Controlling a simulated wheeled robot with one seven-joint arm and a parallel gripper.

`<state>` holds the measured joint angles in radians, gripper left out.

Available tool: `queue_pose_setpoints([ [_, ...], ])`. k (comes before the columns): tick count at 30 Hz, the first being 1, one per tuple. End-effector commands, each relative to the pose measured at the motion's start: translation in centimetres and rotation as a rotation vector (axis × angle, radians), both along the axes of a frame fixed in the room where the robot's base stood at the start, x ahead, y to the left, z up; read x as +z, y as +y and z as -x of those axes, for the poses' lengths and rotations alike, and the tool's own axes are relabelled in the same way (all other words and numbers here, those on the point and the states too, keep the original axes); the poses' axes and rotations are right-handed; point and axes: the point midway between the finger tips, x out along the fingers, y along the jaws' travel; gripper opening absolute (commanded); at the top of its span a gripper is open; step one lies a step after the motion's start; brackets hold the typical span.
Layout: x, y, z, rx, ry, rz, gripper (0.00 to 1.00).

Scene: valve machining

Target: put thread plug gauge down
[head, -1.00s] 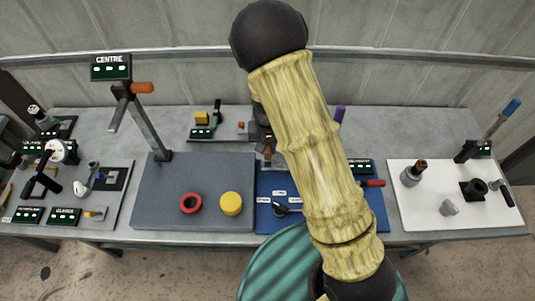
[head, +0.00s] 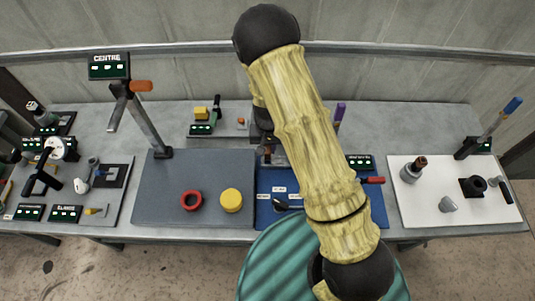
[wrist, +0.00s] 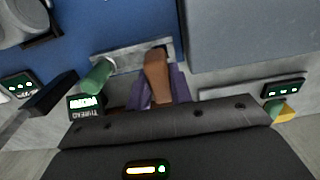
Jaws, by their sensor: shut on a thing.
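My gripper (wrist: 155,92) shows in the wrist view as purple fingers on both sides of a brown handle, which I take to be the thread plug gauge (wrist: 157,68). It is shut on this handle. The handle reaches over a grey strip at the edge of the blue mat (wrist: 120,25). I cannot tell whether the gauge touches the strip. A label reading THREAD (wrist: 85,106) stands left of it, beside a green cylinder (wrist: 97,76). In the head view my arm hides most of the gripper, and a small brown part (head: 268,151) shows left of the arm.
The grey mat (head: 175,215) holds a red ring (head: 191,200) and a yellow cap (head: 231,200). A post with a CENTRE sign (head: 108,66) rises at its back left. A purple upright handle (head: 339,112) stands behind my arm. A white board (head: 410,210) with parts lies at the right.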

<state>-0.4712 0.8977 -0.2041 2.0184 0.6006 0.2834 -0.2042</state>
Motion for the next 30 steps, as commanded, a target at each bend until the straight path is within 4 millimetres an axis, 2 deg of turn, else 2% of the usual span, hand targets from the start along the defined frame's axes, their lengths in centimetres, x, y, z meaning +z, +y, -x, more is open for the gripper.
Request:
queue_pose_setpoints([
  [3,-0.6,0.1,0.0,-0.001,-0.001,-0.001,0.00],
  [13,-1.0,0.0,0.0,-0.001,0.000,-0.001,0.00],
  [23,-4.6,0.0,0.0,-0.001,0.001,0.000,0.00],
  [30,-4.8,0.0,0.0,-0.001,-0.001,-0.001,0.00],
])
